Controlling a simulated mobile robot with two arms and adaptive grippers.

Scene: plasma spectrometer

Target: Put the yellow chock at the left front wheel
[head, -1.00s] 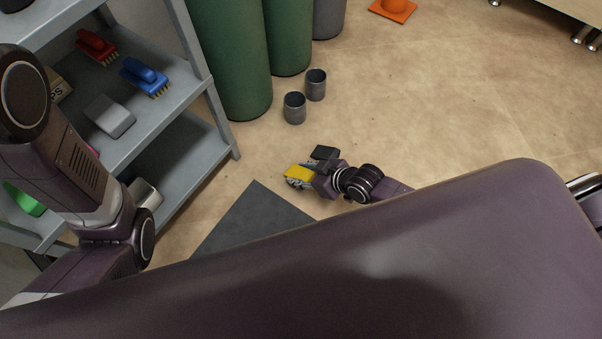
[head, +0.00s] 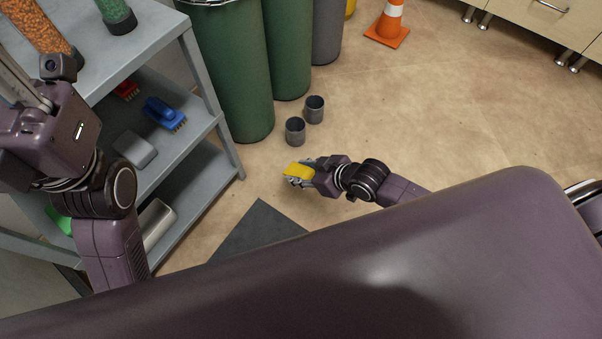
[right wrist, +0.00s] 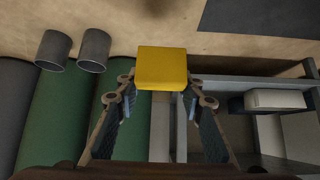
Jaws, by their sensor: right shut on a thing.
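The yellow chock (head: 298,170) is at the tip of my right gripper (head: 304,176), above the floor in the head view. In the right wrist view the yellow chock (right wrist: 162,68) sits between the fingertips of my right gripper (right wrist: 160,90), which is shut on it. My left arm comes in at the left of the head view, by the shelf. The fingers of my left gripper (head: 20,85) are partly cut off at the picture's edge, and I cannot tell whether they are open. No wheel shows clearly in either view.
A grey shelf (head: 200,118) with brushes stands at the left. Green cylinders (head: 238,80) stand behind two grey cups (head: 295,130). A dark mat (head: 258,230) lies on the floor. An orange cone (head: 390,24) is at the back. Floor to the right is clear.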

